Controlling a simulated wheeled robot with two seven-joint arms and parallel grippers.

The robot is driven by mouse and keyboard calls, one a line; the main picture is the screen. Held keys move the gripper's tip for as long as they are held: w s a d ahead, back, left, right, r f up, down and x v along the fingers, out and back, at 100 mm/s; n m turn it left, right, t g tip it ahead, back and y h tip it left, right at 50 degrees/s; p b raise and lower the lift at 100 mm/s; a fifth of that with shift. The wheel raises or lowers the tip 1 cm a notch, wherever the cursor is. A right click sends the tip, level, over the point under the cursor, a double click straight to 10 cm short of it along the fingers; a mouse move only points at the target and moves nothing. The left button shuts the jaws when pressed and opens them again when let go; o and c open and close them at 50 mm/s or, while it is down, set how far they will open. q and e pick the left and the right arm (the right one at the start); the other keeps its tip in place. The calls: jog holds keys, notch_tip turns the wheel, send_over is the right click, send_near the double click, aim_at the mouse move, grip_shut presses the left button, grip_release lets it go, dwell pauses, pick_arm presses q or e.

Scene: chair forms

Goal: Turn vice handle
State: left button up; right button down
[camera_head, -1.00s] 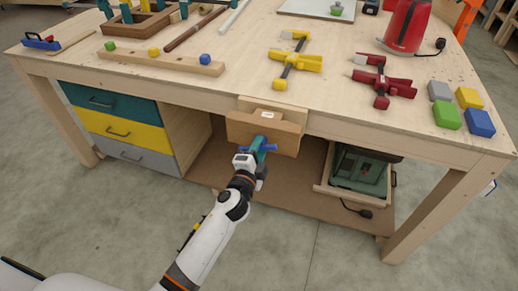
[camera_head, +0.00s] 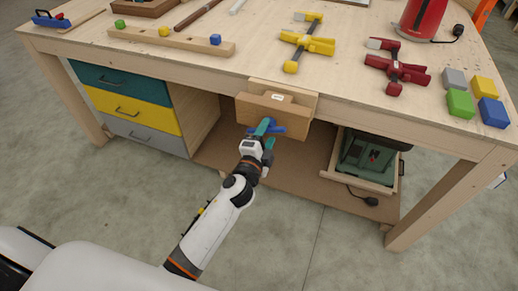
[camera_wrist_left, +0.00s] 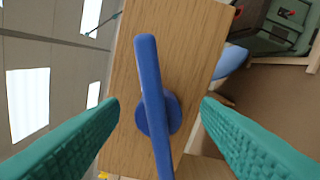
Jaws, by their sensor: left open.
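The wooden vice (camera_head: 272,112) is fixed to the front edge of the workbench. Its blue handle (camera_head: 277,129) sits on the front face; in the left wrist view the handle (camera_wrist_left: 153,100) is a long blue bar over a round hub, running nearly up and down the picture and slightly tilted. My left gripper (camera_head: 265,134) is at the handle in the head view. In the left wrist view its teal fingers (camera_wrist_left: 160,106) are spread, one on each side of the bar, with a gap to it on both sides. My right gripper is in neither view.
The workbench (camera_head: 230,68) carries a yellow clamp (camera_head: 306,44), a red clamp (camera_head: 396,70), coloured blocks (camera_head: 459,103) and a red kettle (camera_head: 423,17). Drawers (camera_head: 130,108) are at the left below.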

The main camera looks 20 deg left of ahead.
pick_arm(q)
jog(key=s+b, duration=0.1)
jog(key=s, duration=1)
jog(key=shift+w+a, duration=0.1)
jog(key=shift+a, duration=0.05)
jog(key=shift+n, duration=0.8)
jog(key=w+p, duration=0.1)
jog(key=w, duration=1.1)
jog(key=shift+w, duration=0.4)
